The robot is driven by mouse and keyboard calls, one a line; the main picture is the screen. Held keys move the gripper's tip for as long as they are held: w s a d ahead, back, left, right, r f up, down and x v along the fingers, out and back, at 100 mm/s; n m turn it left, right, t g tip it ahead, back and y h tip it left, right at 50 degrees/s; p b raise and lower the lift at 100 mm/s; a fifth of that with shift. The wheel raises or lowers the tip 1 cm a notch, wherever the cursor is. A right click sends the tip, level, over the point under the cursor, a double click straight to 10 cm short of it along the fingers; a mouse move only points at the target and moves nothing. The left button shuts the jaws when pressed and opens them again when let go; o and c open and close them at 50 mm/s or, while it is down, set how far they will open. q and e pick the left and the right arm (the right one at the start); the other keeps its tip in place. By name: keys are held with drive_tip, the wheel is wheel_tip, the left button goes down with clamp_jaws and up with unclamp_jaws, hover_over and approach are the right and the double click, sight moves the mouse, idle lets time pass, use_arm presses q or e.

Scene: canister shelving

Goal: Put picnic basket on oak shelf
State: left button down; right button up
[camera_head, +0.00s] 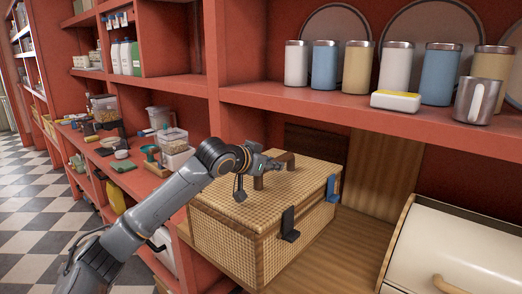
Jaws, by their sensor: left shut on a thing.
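The picnic basket (235,236) is a woven tan box with a flat lid and a brown handle (288,159) on top. A dark clasp and a blue clasp show on its side. It is at the oak-coloured shelf board (346,250), near the board's left front part. I cannot tell whether its bottom rests on the board or is slightly above it. My left gripper (268,168) is over the lid, shut on the basket's handle. The arm hides part of the basket's left side. My right gripper is not in view.
A cream bread bin (450,250) stands right of the basket, with bare wood between them. Above, a red shelf (330,106) holds several canisters, a butter dish (395,101) and a metal jug (476,101). A cluttered red counter (130,180) lies to the left.

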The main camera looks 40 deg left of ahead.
sight(275, 179)
use_arm(q)
drive_tip(key=shift+x, duration=0.95)
drive_tip(key=shift+w+d+f+p, duration=0.15)
drive_tip(key=shift+w+f+p, duration=0.2)
drive_tip(key=shift+f, duration=0.15)
wheel_tip(275, 179, down, 2)
drive_tip(key=shift+f+p, duration=0.1)
drive_tip(key=shift+p, duration=0.4)
drive_tip(key=shift+f, duration=0.5)
drive_tip(key=c, duration=1.4)
unclamp_jaws()
drive_tip(key=shift+s+f, duration=0.1)
drive_tip(key=shift+f, duration=0.4)
drive_tip(key=shift+o, duration=1.3)
drive_tip(key=shift+s+r, duration=0.1)
drive_tip(key=shift+r, duration=0.05)
